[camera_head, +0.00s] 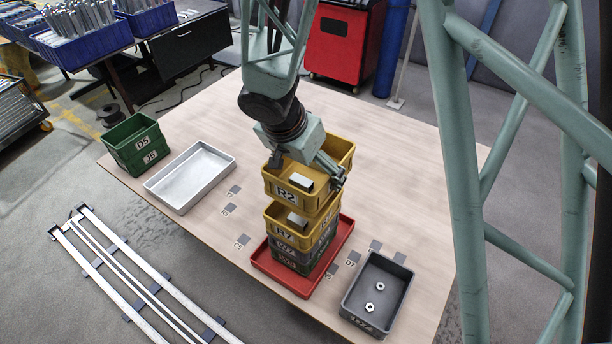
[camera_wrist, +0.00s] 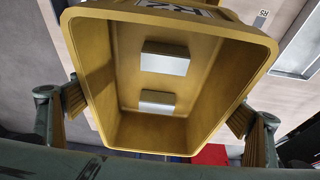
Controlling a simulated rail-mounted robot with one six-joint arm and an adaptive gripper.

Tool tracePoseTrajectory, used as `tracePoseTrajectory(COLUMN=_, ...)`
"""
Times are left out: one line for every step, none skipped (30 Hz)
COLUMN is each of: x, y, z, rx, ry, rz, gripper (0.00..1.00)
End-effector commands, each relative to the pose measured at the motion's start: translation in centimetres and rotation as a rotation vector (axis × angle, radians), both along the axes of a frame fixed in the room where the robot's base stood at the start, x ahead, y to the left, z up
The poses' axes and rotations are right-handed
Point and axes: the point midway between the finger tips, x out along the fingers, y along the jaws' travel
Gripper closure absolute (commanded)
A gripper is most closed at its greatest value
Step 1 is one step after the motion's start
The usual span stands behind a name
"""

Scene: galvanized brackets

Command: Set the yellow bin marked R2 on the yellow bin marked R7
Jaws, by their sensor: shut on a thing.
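The yellow bin marked R2 (camera_head: 287,192) is held in my gripper (camera_head: 308,170), which is shut on it with a finger at each side. In the wrist view, the R2 bin (camera_wrist: 120,60) fills the middle between my fingers (camera_wrist: 160,112), with two small metal-coloured blocks inside. The yellow bin marked R7 (camera_head: 284,229) is the top of a stack, just below R2 in the head view. A light block shows inside R7. R2 overlaps R7's far part in the picture and looks raised above it; the exact gap cannot be told.
A dark grey bin with two nuts (camera_head: 349,304) is at the front right. A white tray (camera_head: 160,190) and stacked green bins (camera_head: 128,150) are at left.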

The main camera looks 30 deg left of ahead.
Motion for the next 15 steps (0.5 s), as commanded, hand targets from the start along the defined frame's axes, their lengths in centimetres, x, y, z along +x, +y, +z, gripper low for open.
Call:
tracePoseTrajectory(x=-0.63, y=0.55, z=0.58, rx=0.003, ry=-0.003, rz=0.009, gripper=0.23)
tracePoseTrajectory(x=-0.82, y=0.7, z=0.64, rx=0.004, ry=-0.004, rz=0.009, gripper=0.23)
tracePoseTrajectory(x=-1.02, y=0.85, z=0.69, rx=0.004, ry=-0.005, rz=0.01, gripper=0.23)
tracePoseTrajectory(x=-1.14, y=0.94, z=0.71, rx=0.005, ry=-0.005, rz=0.011, gripper=0.23)
tracePoseTrajectory(x=-1.22, y=1.01, z=0.73, rx=0.005, ry=-0.005, rz=0.011, gripper=0.23)
tracePoseTrajectory(x=-1.3, y=1.07, z=0.74, rx=0.006, ry=-0.006, rz=0.012, gripper=0.23)
tracePoseTrajectory(x=-1.33, y=1.09, z=0.73, rx=0.006, ry=-0.006, rz=0.012, gripper=0.23)
tracePoseTrajectory(x=-1.35, y=1.11, z=0.74, rx=0.006, ry=-0.006, rz=0.012, gripper=0.23)
tracePoseTrajectory(x=-1.36, y=1.11, z=0.74, rx=0.006, ry=-0.006, rz=0.012, gripper=0.23)
tracePoseTrajectory(x=-1.35, y=1.12, z=0.74, rx=0.006, ry=-0.006, rz=0.012, gripper=0.23)
tracePoseTrajectory(x=-1.35, y=1.12, z=0.74, rx=0.007, ry=-0.006, rz=0.013, gripper=0.23)
tracePoseTrajectory(x=-1.34, y=1.12, z=0.75, rx=0.007, ry=-0.006, rz=0.013, gripper=0.23)
tracePoseTrajectory(x=-1.34, y=1.13, z=0.75, rx=0.007, ry=-0.006, rz=0.013, gripper=0.23)
tracePoseTrajectory(x=-1.35, y=1.13, z=0.76, rx=0.007, ry=-0.006, rz=0.013, gripper=0.23)
tracePoseTrajectory(x=-1.35, y=1.13, z=0.76, rx=0.007, ry=-0.006, rz=0.013, gripper=0.23)
